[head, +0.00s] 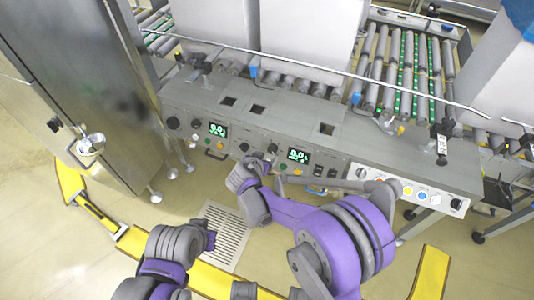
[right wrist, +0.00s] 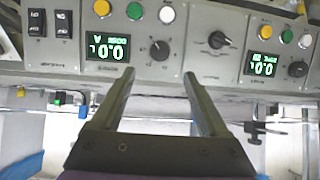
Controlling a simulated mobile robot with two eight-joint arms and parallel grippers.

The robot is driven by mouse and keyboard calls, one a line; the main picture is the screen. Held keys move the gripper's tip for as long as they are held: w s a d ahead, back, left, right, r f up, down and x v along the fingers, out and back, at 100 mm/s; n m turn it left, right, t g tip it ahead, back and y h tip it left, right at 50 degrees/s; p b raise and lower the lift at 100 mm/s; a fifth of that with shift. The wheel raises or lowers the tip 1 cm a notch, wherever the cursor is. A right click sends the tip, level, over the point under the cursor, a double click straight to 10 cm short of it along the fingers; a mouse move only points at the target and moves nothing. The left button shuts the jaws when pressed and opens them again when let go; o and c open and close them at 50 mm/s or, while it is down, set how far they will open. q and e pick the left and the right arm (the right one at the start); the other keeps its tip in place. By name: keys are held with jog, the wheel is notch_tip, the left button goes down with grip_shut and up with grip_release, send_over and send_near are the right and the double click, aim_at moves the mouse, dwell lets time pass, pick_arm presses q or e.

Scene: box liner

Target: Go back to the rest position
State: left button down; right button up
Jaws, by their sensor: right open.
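The panel face (right wrist: 185,72) with knobs, buttons and green displays lies just beyond the fingertips. I cannot tell whether a fingertip touches it. Part of my left arm shows at the bottom of the head view, and its jaws cannot be made out.
A steel cabinet (head: 75,70) stands at the left. Roller conveyors (head: 405,65) and large pale boxes (head: 305,40) are behind the panel. A floor grate (head: 222,232) and yellow floor strips (head: 432,272) lie in front. The floor before the panel looks clear.

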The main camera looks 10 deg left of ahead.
jog(key=shift+s+r, duration=0.15)
jog(key=shift+s, duration=0.1)
